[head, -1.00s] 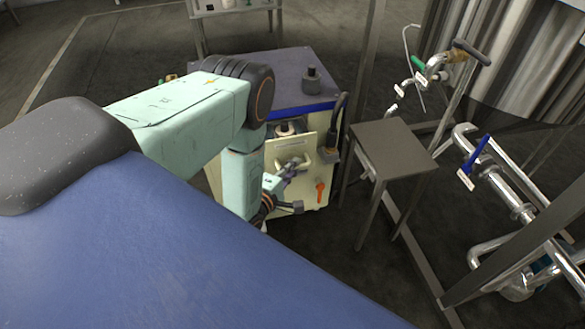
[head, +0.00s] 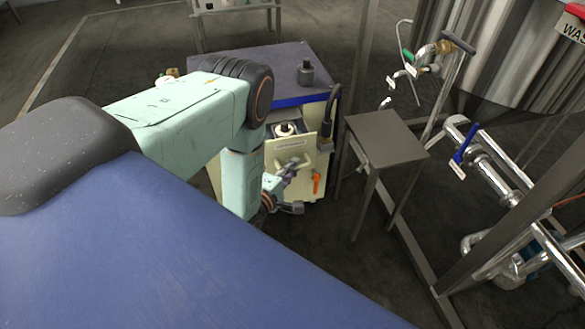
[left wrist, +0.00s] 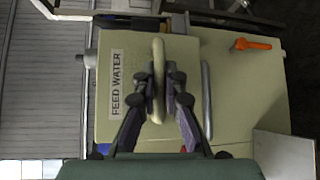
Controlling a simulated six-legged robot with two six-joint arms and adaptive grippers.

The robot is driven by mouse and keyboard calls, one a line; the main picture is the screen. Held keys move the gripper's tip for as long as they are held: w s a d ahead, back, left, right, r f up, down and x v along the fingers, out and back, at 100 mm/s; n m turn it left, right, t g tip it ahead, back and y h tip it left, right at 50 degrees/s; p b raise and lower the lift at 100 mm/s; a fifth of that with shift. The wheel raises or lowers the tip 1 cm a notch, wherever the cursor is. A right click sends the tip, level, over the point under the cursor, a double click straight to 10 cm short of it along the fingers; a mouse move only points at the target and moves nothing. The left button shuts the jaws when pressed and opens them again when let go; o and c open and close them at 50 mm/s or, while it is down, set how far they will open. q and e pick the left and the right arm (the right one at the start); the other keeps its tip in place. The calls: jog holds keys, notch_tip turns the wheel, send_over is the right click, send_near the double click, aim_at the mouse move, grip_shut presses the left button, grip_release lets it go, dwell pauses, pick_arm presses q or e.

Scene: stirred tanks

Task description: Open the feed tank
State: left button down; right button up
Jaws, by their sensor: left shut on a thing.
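The feed tank is a cream drawer-like box marked FEED WATER. Its front panel (head: 276,152) stands out from the blue-topped cabinet in the head view, and the label (left wrist: 117,84) reads clearly in the left wrist view. A pale bar handle (left wrist: 158,70) crosses the panel. My left gripper (head: 288,173) is shut on this handle; its dark fingers (left wrist: 161,90) flank it in the left wrist view. Behind the panel, a white round fitting (head: 285,129) shows in the gap. My right gripper is not in view.
An orange lever (head: 316,183) is low on the cabinet, right of the panel. The cabinet top (head: 285,72) carries a small dark bottle (head: 306,73). A grey metal stand (head: 385,138) is close on the right, with pipes and a blue-handled valve (head: 465,145) beyond.

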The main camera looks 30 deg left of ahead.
pick_arm(q)
jog(key=shift+a, duration=0.1)
jog(key=c, duration=1.4)
grip_release()
jog(key=s+r, duration=0.1)
jog(key=s, duration=1)
jog(key=shift+s+d+r, duration=0.35)
jog(key=shift+s+d, duration=0.05)
